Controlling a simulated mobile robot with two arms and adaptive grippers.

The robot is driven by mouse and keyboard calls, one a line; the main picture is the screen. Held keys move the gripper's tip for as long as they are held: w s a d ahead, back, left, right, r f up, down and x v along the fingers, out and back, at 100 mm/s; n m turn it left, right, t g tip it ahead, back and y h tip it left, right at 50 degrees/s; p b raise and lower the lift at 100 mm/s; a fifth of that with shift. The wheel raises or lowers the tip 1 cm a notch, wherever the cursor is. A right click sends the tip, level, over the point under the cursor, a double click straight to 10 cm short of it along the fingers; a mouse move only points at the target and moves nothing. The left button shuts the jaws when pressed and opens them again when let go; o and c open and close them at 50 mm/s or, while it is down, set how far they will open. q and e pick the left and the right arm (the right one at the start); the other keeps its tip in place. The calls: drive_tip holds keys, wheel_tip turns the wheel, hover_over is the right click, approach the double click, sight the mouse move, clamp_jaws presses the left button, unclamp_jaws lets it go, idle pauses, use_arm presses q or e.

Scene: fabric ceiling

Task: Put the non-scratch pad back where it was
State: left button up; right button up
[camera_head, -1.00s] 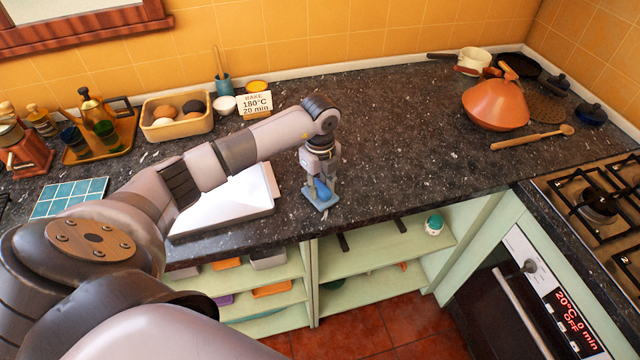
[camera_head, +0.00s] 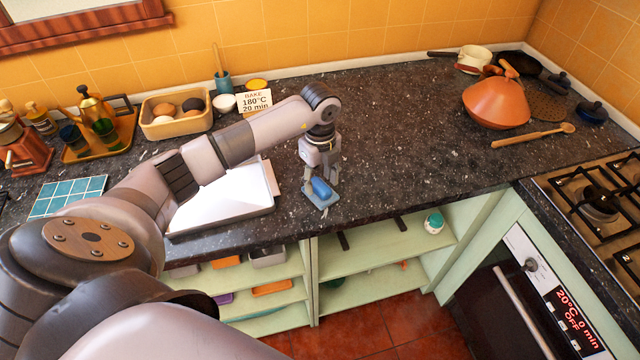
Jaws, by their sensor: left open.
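The non-scratch pad appears to be the blue pad (camera_head: 321,188), lying on a flat light-blue holder (camera_head: 325,202) on the dark counter, near its front edge and right of the white tray. My left gripper (camera_head: 321,177) points down just above and behind the pad. Its fingers are open and apart from each other, with the pad showing below and between them. The gripper partly hides the pad's far end, so I cannot tell whether a finger touches it. My right gripper is not in view.
A white tray (camera_head: 262,206) lies left of the gripper under my arm. An orange tagine (camera_head: 497,103) and wooden spoon (camera_head: 535,136) are right. The counter between is clear.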

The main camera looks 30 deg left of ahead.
sight(320, 184)
use_arm(q)
wheel_tip(320, 184, up, 10)
drive_tip(key=b, duration=0.2)
drive_tip(key=shift+r+b, duration=0.2)
drive_tip(key=shift+b, duration=0.15)
